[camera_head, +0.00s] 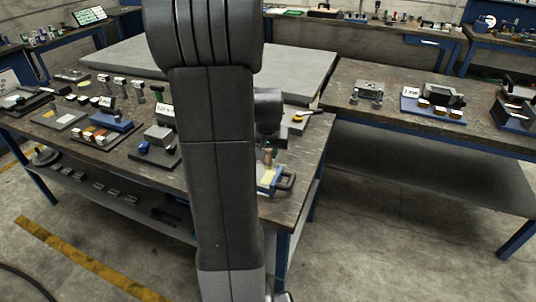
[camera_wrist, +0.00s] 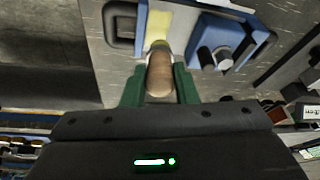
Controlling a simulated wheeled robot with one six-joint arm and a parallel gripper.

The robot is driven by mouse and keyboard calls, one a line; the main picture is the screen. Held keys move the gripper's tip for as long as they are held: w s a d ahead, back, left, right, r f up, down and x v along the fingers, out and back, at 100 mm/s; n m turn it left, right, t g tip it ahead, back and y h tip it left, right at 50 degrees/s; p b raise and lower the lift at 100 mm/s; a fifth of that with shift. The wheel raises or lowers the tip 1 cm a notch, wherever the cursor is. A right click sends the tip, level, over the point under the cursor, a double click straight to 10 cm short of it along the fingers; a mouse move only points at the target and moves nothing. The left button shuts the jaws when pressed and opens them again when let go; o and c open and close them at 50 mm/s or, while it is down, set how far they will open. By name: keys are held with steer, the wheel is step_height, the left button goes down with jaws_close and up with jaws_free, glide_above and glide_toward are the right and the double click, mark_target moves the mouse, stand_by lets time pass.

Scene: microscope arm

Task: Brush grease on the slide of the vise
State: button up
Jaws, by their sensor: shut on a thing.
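My gripper (camera_wrist: 158,72) shows in the wrist view, its green fingers shut on the brush (camera_wrist: 160,82). The brush has a rounded wooden handle, and its far end is over a pale yellow strip (camera_wrist: 159,22). I cannot tell whether the bristles touch the strip. In the head view the vise (camera_head: 266,187) is near the bench's right corner, and my arm hides most of my gripper.
The left bench (camera_head: 300,148) holds several small fixtures and blocks left of my arm. A grey slab (camera_head: 300,75) lies behind. A yellow-topped round item (camera_head: 298,117) is near the bench's right edge.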

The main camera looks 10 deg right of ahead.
steer(key=shift+r+p, duration=1.05)
steer(key=shift+r, duration=0.75)
steer(key=shift+s+f, duration=0.1)
